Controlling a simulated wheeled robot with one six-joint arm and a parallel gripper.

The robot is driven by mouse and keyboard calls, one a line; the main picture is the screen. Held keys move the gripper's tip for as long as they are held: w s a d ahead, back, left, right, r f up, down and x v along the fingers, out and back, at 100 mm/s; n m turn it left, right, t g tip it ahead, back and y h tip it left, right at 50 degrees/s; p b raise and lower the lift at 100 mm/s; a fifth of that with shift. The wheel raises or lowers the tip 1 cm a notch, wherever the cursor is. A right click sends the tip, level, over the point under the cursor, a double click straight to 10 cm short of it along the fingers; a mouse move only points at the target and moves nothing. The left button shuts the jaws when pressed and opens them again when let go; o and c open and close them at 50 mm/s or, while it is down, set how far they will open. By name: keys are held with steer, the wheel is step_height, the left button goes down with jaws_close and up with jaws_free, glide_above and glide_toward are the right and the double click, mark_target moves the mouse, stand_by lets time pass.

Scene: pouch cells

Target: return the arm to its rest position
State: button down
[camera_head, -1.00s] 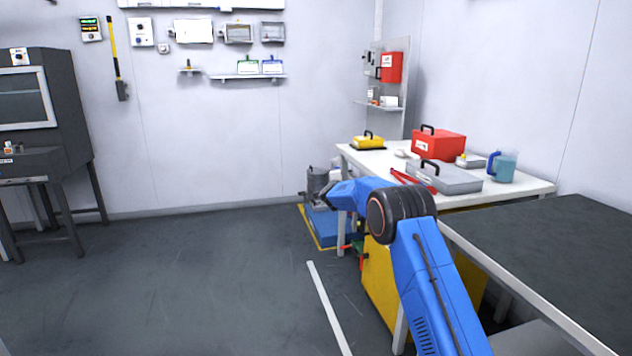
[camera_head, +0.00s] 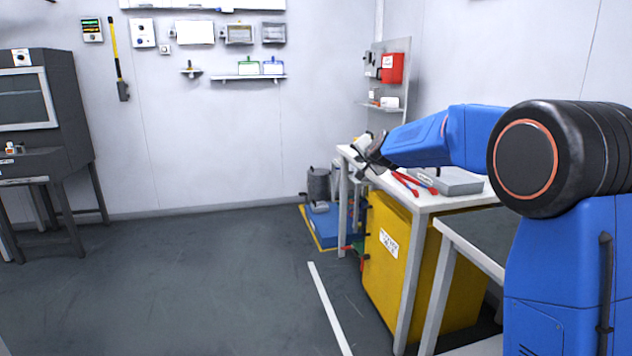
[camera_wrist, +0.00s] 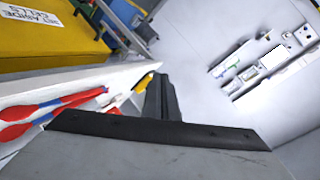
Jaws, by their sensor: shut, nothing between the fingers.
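My blue arm (camera_head: 430,138) comes in from the right of the head view, with its large black joint close to the camera. Its forearm reaches left over the white table. My gripper (camera_head: 363,158) is at the forearm's left end, near the table's far left corner and above the table's height. In the wrist view its dark fingers (camera_wrist: 162,98) are together and empty. The forearm hides much of the tabletop.
A white table (camera_head: 448,200) holds red-handled tools (camera_head: 412,184) and a grey case (camera_head: 458,181). A yellow bin (camera_head: 386,285) stands below. A dark-topped bench (camera_head: 488,236) is nearer. The floor at left is clear.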

steer(key=s+d+f+n+g, duration=0.1)
steer(key=s+d+n+g, duration=0.15)
steer(key=s, duration=1.45)
steer(key=s+d+f+n+g, duration=0.2)
steer(key=s+d+n, duration=0.15)
steer(key=s, duration=1.35)
steer(key=s+d+f+n+g, duration=0.1)
steer(key=s+f, duration=0.4)
steer(key=s, duration=0.5)
steer(key=s+d+f+g+h, duration=0.1)
steer(key=s+d+f, duration=0.3)
steer(key=s, duration=0.7)
steer(key=s+d+f+n+g+h, duration=0.1)
steer(key=s+d+f+g, duration=0.1)
steer(key=s+f, duration=0.4)
steer(key=s, duration=0.5)
steer(key=shift+d+n, duration=0.3)
steer(key=shift+d, duration=0.05)
